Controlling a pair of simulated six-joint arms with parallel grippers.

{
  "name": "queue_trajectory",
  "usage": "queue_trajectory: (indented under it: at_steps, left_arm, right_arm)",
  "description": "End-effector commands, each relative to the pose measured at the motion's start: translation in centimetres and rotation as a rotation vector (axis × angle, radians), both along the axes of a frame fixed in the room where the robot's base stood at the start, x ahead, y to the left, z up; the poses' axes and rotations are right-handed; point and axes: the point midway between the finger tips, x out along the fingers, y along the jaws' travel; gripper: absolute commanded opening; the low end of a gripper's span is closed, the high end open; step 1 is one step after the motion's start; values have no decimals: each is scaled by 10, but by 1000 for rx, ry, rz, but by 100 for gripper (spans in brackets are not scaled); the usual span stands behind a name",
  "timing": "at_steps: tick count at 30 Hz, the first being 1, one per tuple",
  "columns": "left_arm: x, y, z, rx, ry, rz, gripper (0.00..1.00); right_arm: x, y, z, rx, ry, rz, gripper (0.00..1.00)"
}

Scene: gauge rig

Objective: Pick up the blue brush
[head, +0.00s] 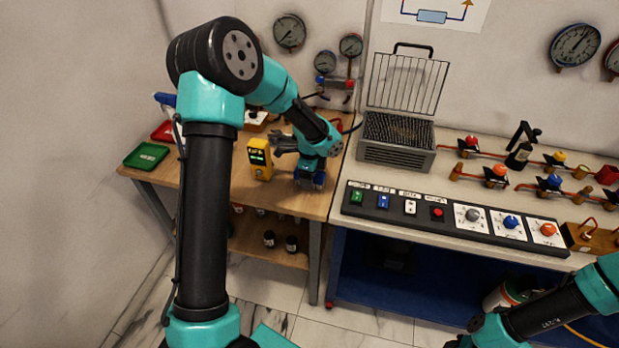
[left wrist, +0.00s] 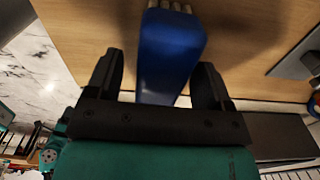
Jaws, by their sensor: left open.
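The blue brush (left wrist: 168,55) shows in the left wrist view, with pale bristles at the top edge. It is over the wooden table top. My left gripper (left wrist: 157,70) is open, with one dark finger on each side of the brush. A gap shows at the left finger; the right finger looks close to the brush, and contact cannot be told. In the head view a blue part of the brush (head: 310,181) shows below my left wrist at the wooden table's right end, mostly hidden by the arm. My right arm enters at the lower right; its gripper is out of view.
A yellow meter (head: 260,158) stands just left of my left gripper on the wooden table (head: 215,172). Green (head: 146,155) and red (head: 163,131) trays lie at the left end. The bench with a button panel (head: 450,213) and a wire-lidded metal box (head: 396,153) is to the right.

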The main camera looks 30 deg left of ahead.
Motion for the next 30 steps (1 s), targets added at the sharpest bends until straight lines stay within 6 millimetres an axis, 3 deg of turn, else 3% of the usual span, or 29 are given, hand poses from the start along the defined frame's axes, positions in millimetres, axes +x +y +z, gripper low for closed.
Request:
queue_trajectory:
  at_steps: [4,17,30]
  left_arm:
    - [0,0,-9,0,0,0,74]
    - [0,0,-8,0,-1,0,74]
    - [0,0,-8,0,-1,0,33]
  right_arm:
    - [0,0,0,0,0,0,43]
    - [0,0,0,0,0,0,43]
    - [0,0,0,0,0,0,43]
